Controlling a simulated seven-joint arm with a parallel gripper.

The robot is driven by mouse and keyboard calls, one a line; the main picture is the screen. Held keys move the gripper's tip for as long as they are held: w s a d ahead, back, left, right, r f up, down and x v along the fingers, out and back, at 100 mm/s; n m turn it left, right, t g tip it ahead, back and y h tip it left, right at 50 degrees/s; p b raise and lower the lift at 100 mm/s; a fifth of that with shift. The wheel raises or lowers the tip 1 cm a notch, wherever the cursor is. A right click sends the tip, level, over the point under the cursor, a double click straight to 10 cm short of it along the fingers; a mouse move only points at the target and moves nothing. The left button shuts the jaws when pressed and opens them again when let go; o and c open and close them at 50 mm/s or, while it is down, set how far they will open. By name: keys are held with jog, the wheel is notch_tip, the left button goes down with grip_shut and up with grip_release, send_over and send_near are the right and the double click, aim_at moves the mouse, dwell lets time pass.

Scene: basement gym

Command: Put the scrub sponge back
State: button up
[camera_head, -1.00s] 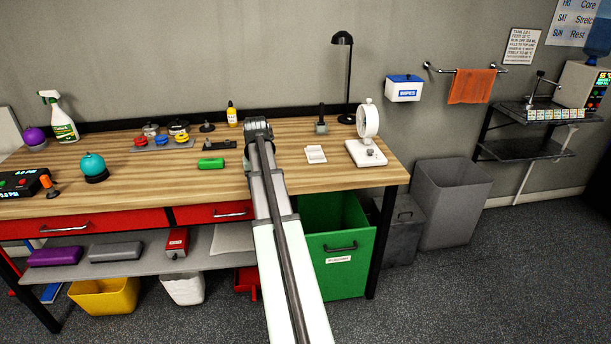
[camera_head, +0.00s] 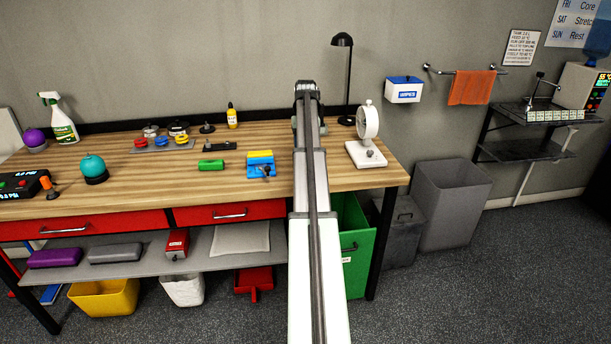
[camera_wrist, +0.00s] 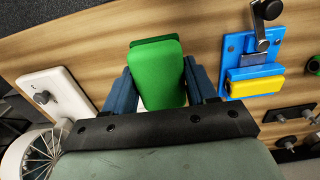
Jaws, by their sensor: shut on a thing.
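The scrub sponge (camera_wrist: 157,75) is a green block with a darker green layer at its far edge. In the wrist view my gripper (camera_wrist: 160,84) is shut on it, with one blue finger on each side. The wooden bench top shows behind it. In the head view my arm reaches over the right part of the bench, and the fingers and sponge are hidden there. I cannot tell how high the sponge is above the bench.
A green bin (camera_head: 356,245) is below.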

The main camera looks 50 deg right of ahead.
jog(key=shift+f, duration=5)
jog(key=shift+f, duration=0.1)
jog(key=o, duration=1)
notch_tip(320, 180, up, 12)
jog(key=shift+r, duration=0.15)
jog(key=shift+a, duration=0.1)
